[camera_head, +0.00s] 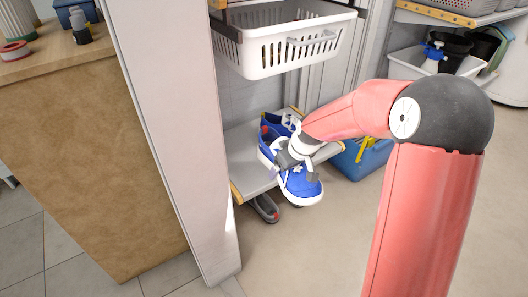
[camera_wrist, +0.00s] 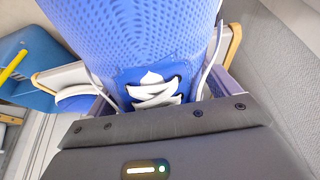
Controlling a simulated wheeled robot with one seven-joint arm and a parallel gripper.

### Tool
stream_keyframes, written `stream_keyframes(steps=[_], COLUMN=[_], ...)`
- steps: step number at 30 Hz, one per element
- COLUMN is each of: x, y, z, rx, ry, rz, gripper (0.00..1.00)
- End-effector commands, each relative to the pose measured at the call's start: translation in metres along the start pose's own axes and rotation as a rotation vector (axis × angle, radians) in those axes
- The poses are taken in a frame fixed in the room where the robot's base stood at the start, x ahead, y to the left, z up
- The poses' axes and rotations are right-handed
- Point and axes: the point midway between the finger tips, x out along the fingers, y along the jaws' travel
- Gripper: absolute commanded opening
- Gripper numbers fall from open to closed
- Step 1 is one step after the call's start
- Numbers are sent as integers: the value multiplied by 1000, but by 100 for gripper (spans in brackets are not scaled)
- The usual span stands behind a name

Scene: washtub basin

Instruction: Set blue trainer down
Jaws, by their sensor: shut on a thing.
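My gripper (camera_head: 286,160) is shut on a blue trainer (camera_head: 302,187) with a white sole. It holds the trainer at the front of a grey low shelf (camera_head: 243,142), and the toe extends past the shelf's front edge. I cannot tell whether the sole touches the shelf. In the wrist view the trainer's blue mesh upper (camera_wrist: 140,35) and white laces fill the top middle, close against the dark gripper body. Another blue shoe (camera_head: 285,122) with a red patch shows behind, on the shelf, partly hidden.
A white basket (camera_head: 285,50) hangs above the shelf. A grey shoe (camera_head: 264,207) lies below it. A blue crate (camera_head: 362,162) stands to the right on the floor. A white upright panel (camera_head: 175,130) closes off the left side. Floor in front is clear.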

Motion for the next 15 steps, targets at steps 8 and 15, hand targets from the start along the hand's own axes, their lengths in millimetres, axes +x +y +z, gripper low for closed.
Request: stream_keyframes(steps=[8, 15], x=[28, 52], y=[-2, -2], z=[-68, -127], rx=[-5, -3], ry=[2, 2], rz=[-2, -1], gripper=[57, 57])
